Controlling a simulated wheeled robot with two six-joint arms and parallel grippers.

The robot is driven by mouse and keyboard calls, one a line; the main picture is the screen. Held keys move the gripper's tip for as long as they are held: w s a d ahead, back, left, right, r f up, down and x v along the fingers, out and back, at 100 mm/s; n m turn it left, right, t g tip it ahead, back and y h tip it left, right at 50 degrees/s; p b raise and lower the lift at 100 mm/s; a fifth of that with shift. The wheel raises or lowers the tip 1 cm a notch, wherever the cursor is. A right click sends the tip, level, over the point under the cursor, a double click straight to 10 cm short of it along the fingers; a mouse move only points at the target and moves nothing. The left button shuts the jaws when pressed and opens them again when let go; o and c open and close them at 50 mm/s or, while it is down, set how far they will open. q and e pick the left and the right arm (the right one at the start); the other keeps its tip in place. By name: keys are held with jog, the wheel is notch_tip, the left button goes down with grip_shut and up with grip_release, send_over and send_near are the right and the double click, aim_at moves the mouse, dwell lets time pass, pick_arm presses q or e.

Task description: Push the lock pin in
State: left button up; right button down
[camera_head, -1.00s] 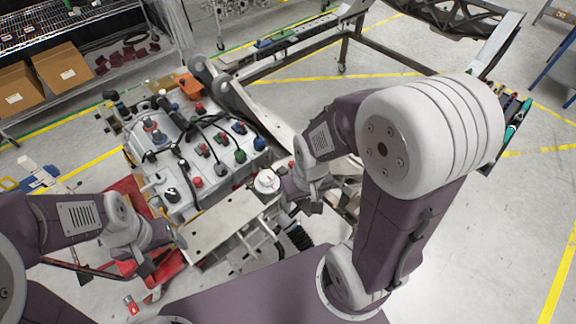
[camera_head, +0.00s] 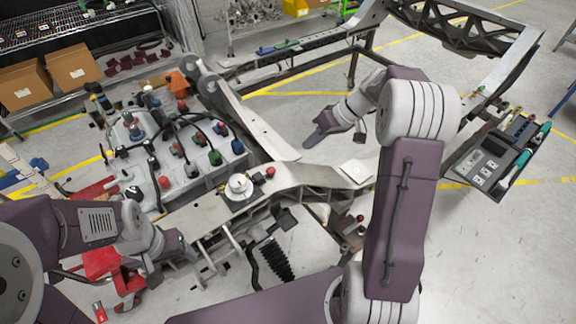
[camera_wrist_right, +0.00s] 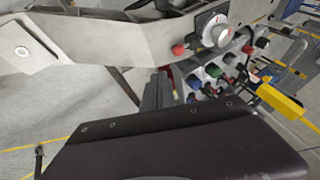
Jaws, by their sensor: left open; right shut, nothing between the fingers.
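A red round knob (camera_head: 270,172), which may be the lock pin, stands on the pale chassis frame (camera_head: 305,176) beside a white dial (camera_head: 239,185). The knob (camera_wrist_right: 178,49) and the dial (camera_wrist_right: 216,32) also show in the right wrist view. I cannot tell how far the knob is pushed in. My right gripper (camera_head: 313,139) is shut and empty, beyond and to the right of the knob, apart from it. Its grey fingers (camera_wrist_right: 156,92) show in the wrist view below the knob. My left gripper (camera_head: 172,266) is open at the frame's near left, touching nothing that I can make out.
A grey unit with several coloured knobs and cables (camera_head: 190,165) stands left of the dial. A black spring (camera_head: 274,258) hangs below the frame. A tool tray (camera_head: 492,160) is at the right. Shelves with cardboard boxes (camera_head: 72,66) stand at the back left.

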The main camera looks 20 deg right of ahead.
aim_at(264, 175)
jog(key=x, duration=0.7)
jog(key=shift+d+f, duration=0.25)
jog(key=shift+f, duration=0.1)
jog(key=a, duration=0.1)
jog(key=a+f, duration=0.1)
jog(key=a, duration=0.1)
jog(key=a+f+p, duration=0.1)
jog(key=shift+w+a+f, duration=0.15)
jog(key=shift+a+f, duration=0.1)
jog(key=shift+a, duration=0.4)
pick_arm(q)
jog(key=shift+d+r, duration=0.3)
jog(key=shift+r, duration=0.4)
pick_arm(e)
jog(key=shift+f, duration=0.1)
